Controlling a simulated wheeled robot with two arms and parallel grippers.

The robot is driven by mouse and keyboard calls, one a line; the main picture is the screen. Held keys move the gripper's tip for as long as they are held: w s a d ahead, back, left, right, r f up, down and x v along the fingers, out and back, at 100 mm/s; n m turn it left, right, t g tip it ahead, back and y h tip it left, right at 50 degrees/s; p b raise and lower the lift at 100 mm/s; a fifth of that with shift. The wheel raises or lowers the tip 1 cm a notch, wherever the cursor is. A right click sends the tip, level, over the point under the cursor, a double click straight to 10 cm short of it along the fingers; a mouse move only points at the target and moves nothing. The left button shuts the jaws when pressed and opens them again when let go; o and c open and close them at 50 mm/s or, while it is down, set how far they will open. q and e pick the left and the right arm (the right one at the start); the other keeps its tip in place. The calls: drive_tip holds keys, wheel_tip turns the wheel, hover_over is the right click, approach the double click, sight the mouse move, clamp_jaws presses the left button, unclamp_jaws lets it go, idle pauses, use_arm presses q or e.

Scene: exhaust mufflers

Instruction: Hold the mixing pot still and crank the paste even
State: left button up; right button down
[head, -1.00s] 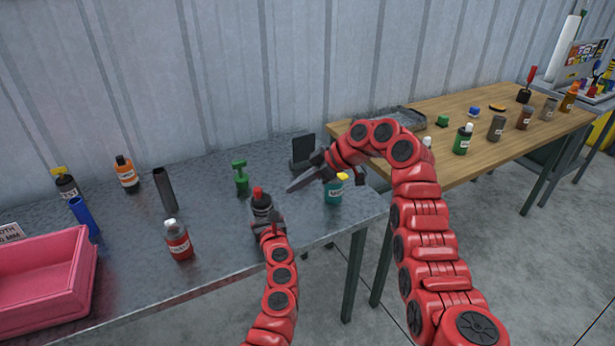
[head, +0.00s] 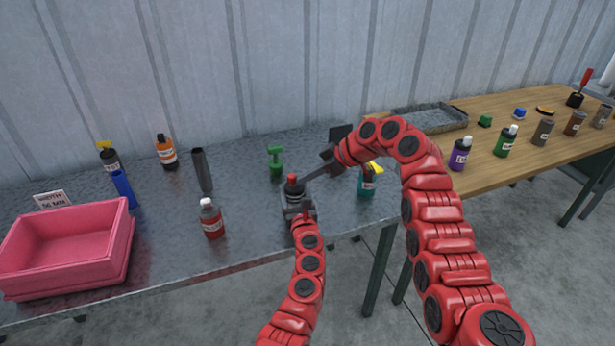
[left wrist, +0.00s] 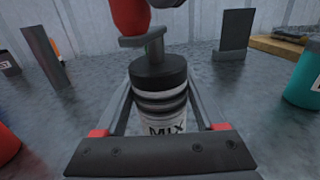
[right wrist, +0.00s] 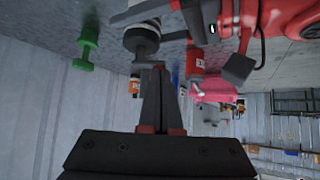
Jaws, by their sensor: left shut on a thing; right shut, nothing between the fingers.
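The mixing pot (head: 296,200) stands upright near the table's front edge. It is dark and has a red crank knob (head: 292,179) on top. The left wrist view shows its MIX label (left wrist: 165,129), black lid (left wrist: 158,72), grey crank arm (left wrist: 148,38) and red knob (left wrist: 130,14). My left gripper (head: 300,211) is shut around the pot's body from the front. My right gripper (head: 308,176) is shut and empty, its tips beside the crank from the right. In the right wrist view its tips (right wrist: 157,70) are close to the pot; I cannot tell whether they touch the crank.
A green stand-like thing (head: 276,162) is behind the pot, a teal bottle (head: 366,184) to its right and a red bottle (head: 211,220) to its left. A pink bin (head: 70,245) is at the far left. A wooden table (head: 480,165) adjoins on the right.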

sight(293, 180)
drive_tip(key=shift+s+a+m+t+h, duration=0.2)
drive_tip(key=shift+a+m+t+h, duration=0.15)
drive_tip(key=shift+m+t, duration=0.2)
drive_tip(key=shift+s+a+m+t+h, duration=0.2)
drive_tip(key=shift+a+m+t+h, duration=0.25)
drive_tip(key=shift+m+t, duration=0.55)
drive_tip(key=a+m+h, duration=0.1)
drive_tip(key=m, duration=0.1)
drive_tip(key=a+m+t, duration=0.1)
drive_tip(key=shift+s+m+t+h, duration=0.2)
drive_tip(key=shift+m+t+h, duration=0.05)
drive_tip(key=shift+m+h, duration=0.15)
drive_tip(key=w+a+m+t+h, duration=0.1)
drive_tip(key=w+a+m+h, duration=0.4)
drive_tip(key=m+h, duration=0.3)
drive_tip(key=shift+w+a+m, duration=0.15)
drive_tip(key=shift+w+m, duration=0.6)
drive_tip(key=shift+m, duration=0.5)
idle(0.4)
